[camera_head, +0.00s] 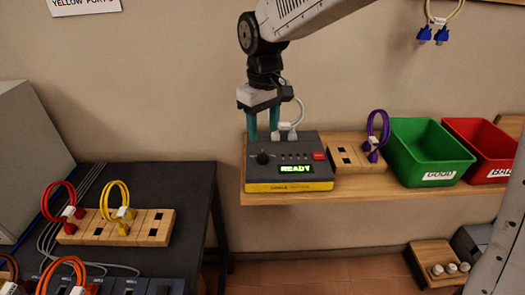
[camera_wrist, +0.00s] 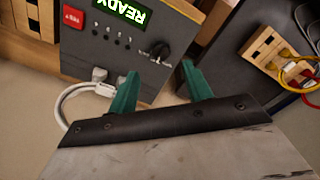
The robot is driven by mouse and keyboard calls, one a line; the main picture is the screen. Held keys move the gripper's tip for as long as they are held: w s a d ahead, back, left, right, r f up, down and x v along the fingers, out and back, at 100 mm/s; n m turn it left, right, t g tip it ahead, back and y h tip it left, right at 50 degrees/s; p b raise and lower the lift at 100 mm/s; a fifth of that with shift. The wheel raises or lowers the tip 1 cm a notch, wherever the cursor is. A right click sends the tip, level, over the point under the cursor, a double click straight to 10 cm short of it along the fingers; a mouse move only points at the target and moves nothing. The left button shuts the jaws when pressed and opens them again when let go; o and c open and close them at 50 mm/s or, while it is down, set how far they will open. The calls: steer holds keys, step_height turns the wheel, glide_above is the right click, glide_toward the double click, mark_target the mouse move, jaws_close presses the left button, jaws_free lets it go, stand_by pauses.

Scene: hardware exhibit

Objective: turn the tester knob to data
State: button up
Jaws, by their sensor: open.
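The cable tester (camera_head: 288,172) is a dark grey box with a yellow front strip, on the wooden shelf. Its green display (camera_head: 296,169) reads READY. The black tester knob (camera_head: 263,157) is on its top at the left, and it also shows in the wrist view (camera_wrist: 159,51). The knob's labels are too small to read. My gripper (camera_head: 263,135) is above the back left of the tester, its green fingers pointing down. In the wrist view, the fingers (camera_wrist: 157,88) are open and empty, with the knob beyond their tips, apart from them.
A white cable (camera_wrist: 78,98) is plugged into the tester's back, close to my gripper. A red button (camera_head: 319,156) is at the tester's right. A wooden rack (camera_head: 350,158) with a purple cable (camera_head: 377,130), a green bin (camera_head: 428,150) and a red bin (camera_head: 480,148) stand further right.

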mark_target(262, 153)
step_height(262, 153, down, 8)
steer(key=shift+w+a+r, duration=0.1)
steer(key=shift+a, duration=0.05)
steer(key=shift+c, duration=0.3)
steer(key=c, duration=0.9)
